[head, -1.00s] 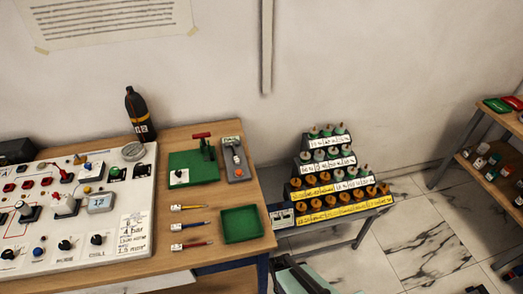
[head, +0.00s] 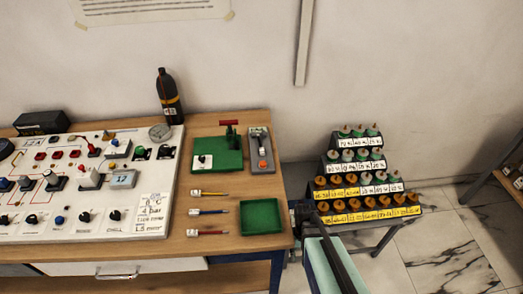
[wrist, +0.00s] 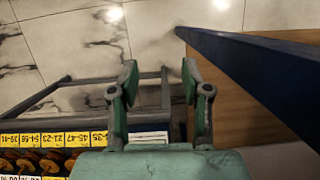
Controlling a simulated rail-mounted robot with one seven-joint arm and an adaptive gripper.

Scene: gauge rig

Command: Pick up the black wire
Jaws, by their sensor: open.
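A green tray (head: 261,217) lies right of the wires. A white control panel (head: 150,220) fills the table's left. A black bottle (head: 168,97) stands behind. A stepped rack (head: 362,205) of knobbed pieces stands right of my arm. A dark blue bar (wrist: 250,75) crosses the wrist view beside the gripper.

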